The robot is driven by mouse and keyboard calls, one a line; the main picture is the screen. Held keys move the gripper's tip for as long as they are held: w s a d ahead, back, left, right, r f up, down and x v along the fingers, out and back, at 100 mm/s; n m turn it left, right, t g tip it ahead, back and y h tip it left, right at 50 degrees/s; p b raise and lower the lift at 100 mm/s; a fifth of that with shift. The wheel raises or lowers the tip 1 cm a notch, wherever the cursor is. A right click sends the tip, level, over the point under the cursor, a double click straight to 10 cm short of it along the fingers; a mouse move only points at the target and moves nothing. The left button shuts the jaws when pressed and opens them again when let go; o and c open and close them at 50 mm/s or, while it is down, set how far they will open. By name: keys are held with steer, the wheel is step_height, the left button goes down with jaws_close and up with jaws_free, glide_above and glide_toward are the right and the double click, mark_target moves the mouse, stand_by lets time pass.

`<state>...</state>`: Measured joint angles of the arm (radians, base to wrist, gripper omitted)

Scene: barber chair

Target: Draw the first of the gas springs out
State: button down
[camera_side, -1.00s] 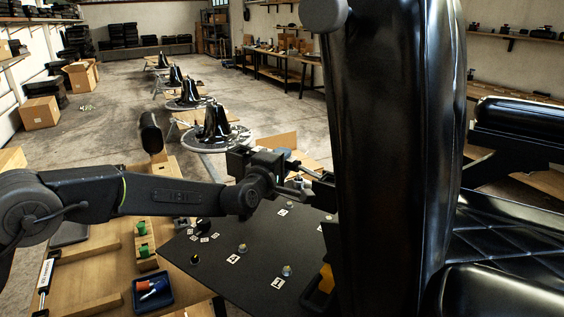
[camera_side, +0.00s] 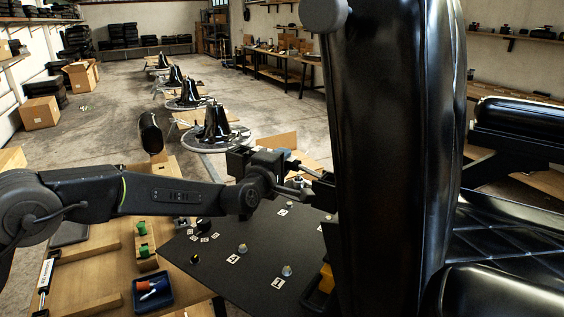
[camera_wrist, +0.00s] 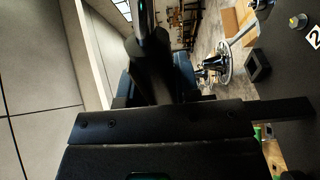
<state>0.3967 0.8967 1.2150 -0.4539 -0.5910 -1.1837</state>
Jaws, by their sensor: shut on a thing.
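The black barber chair back (camera_side: 395,150) stands upright at the right of centre in the side view. My gripper (camera_side: 318,186) reaches in at its left edge, level, with its fingers close to the back. It is shut on a gas spring; the grip itself is small and mostly hidden by dark parts. A bright metal rod (camera_side: 286,191) shows beside the fingers. In the wrist view a dark upright bar (camera_wrist: 150,50) rises beyond my gripper's dark body. Another gas spring (camera_side: 45,276), with a white label, lies on the wooden bench at the lower left.
A dark mat (camera_side: 215,262) with knobs and numbered cards lies below my arm. A blue tray (camera_side: 152,293), green-topped pieces (camera_side: 142,240) and wooden strips lie on the bench. Chair bases stand behind on the floor. The quilted seat (camera_side: 510,235) is at the right.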

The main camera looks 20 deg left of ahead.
stand_by(0.3)
steer(key=shift+r, duration=1.75)
